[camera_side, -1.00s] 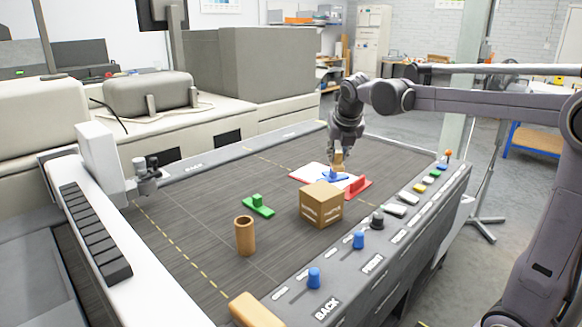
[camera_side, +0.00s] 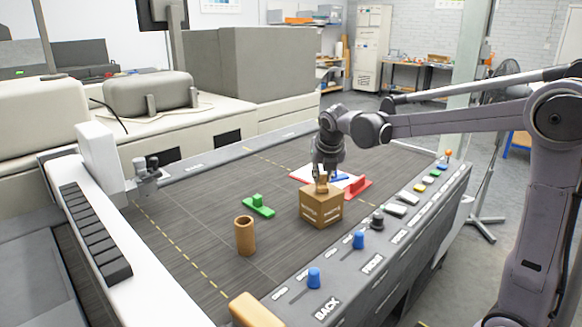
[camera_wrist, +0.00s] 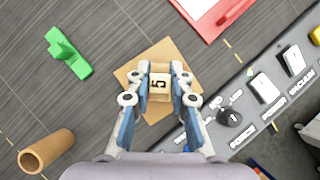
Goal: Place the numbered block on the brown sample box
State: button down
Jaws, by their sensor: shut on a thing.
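My gripper (camera_wrist: 159,90) is shut on the numbered block (camera_wrist: 159,88), a small tan cube with a black 5 on its top, seen between the fingers in the wrist view. The brown sample box (camera_side: 321,209) stands on the dark work surface in the side view, and its top (camera_wrist: 153,55) shows behind the block in the wrist view. My gripper (camera_side: 321,182) is right over the box in the side view. The block is at the box's top; I cannot tell whether it touches.
A green piece (camera_side: 258,205) and a brown open tube (camera_side: 245,236) stand left of the box. A red piece (camera_side: 358,187) and a white sheet with a blue piece (camera_side: 339,176) lie behind it. The control panel (camera_side: 372,263) with knobs runs along the near side.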

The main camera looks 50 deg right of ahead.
jog(key=c, duration=1.2)
grip_release()
jog(key=shift+f, duration=0.1)
jog(key=v, duration=1.2)
jog(key=s+a+f+m+y, duration=0.1)
jog(key=s+a+f+m, duration=0.2)
jog(key=m, duration=0.5)
jog(key=s+a+f+m+t+y, duration=0.1)
jog(key=s+a+f+m, duration=0.3)
jog(key=m, duration=0.5)
jog(key=s+a+f+m+t+y, duration=0.1)
jog(key=s+a+f+m+y, duration=0.1)
jog(key=s+a+f+m, duration=0.2)
jog(key=shift+s+f+m, duration=0.7)
jog(key=shift+s+m, duration=0.1)
jog(key=shift+m, duration=0.4)
jog(key=shift+s+f+m, duration=0.65)
jog(key=shift+s+m, duration=0.2)
jog(key=shift+m, duration=0.35)
jog(key=shift+s+a+f+m+y, duration=0.25)
jog(key=shift+s+f+m, duration=0.2)
jog(key=shift+m, duration=0.45)
jog(key=shift+w, duration=0.1)
